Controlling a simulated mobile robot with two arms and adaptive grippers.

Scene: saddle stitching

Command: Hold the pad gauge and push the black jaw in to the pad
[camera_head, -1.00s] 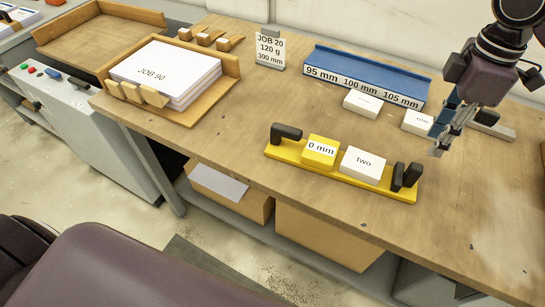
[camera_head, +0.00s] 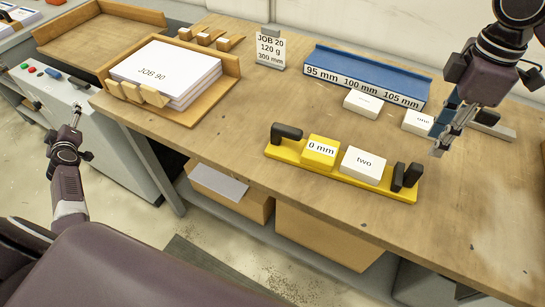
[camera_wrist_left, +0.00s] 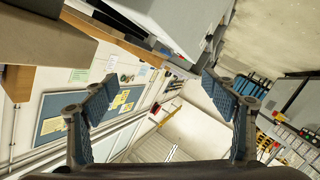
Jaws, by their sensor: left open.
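The yellow pad gauge (camera_head: 286,155) lies on the wooden table. It carries a yellow 0 mm block (camera_head: 320,151), a white pad marked two (camera_head: 363,165) and a black grip (camera_head: 287,132) at its left end. Two upright black pieces, the black jaw (camera_head: 398,177) among them, stand at its right end, with a small gap to the pad. My left gripper (camera_head: 76,112) is empty and well left of the gauge, beside the grey machine; its fingers are spread in the left wrist view (camera_wrist_left: 160,92). My right gripper (camera_head: 438,149) hangs over the table, right of and behind the gauge; its finger gap is unclear.
A blue rack (camera_head: 365,78) marked 95, 100 and 105 mm stands behind, with white pads (camera_head: 363,104) (camera_head: 417,122) before it. A wooden tray (camera_head: 222,88) holds the JOB 90 stack (camera_head: 165,70). A job sign (camera_head: 270,48) stands farther back. The table right of the gauge is clear.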

